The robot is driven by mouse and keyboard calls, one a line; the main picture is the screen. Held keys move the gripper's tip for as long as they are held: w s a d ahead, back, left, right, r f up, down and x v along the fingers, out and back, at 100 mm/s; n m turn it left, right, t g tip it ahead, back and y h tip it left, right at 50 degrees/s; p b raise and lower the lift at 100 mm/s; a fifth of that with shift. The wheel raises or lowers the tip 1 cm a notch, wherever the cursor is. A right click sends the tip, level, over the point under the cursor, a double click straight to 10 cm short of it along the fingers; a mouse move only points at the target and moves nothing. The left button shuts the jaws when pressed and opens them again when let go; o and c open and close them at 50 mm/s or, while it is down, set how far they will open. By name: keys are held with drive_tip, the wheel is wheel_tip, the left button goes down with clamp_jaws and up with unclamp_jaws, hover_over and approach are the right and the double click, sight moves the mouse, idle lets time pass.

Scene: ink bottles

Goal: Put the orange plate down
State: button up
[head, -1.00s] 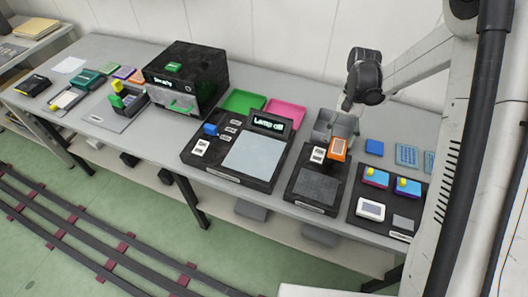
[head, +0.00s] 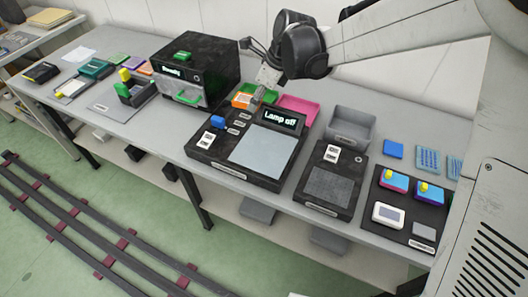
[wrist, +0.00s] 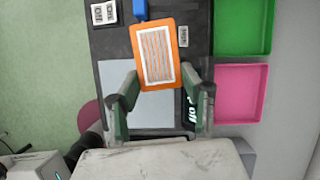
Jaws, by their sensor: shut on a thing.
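The orange plate (wrist: 157,56) has a pale, lined panel and is held between the fingers of my gripper (wrist: 160,80). In the head view, the plate (head: 241,99) shows in part beside my gripper (head: 256,96), over the rear of the black "Lamp off" device (head: 218,159). In the wrist view it covers part of that device, and its height above it is hard to judge. The green tray (wrist: 242,22) and pink tray (wrist: 241,90) appear empty and lie to its right there.
The dark box with a green handle (head: 195,70) stands left of my gripper. An empty grey bin (head: 350,128) and a smaller black device (head: 330,182) stand to the right. A blue block (wrist: 140,10) is close to the plate in the wrist view.

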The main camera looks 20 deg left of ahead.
drive_tip(key=shift+s+a+r+m, duration=0.15)
drive_tip(key=shift+s+a+m, duration=0.1)
drive_tip(key=shift+a, duration=0.3)
drive_tip(key=shift+s+a+r+m, duration=0.15)
drive_tip(key=shift+a+m, duration=0.1)
drive_tip(key=shift+a, duration=0.25)
drive_tip(key=shift+s+f, duration=0.1)
drive_tip(key=shift+s, duration=0.05)
hover_over(270, 151)
drive_tip(key=d, duration=0.1)
drive_tip(key=f, duration=0.6)
drive_tip(key=shift+s+d+f, duration=0.1)
drive_tip(key=shift+s+f, duration=0.1)
drive_tip(key=shift+f, duration=0.15)
drive_tip(key=shift+f+b, duration=0.3)
drive_tip(key=shift+f, duration=1.7)
drive_tip(key=shift+f, duration=0.15)
drive_tip(key=o, duration=1.2)
drive_tip(key=shift+c, duration=0.2)
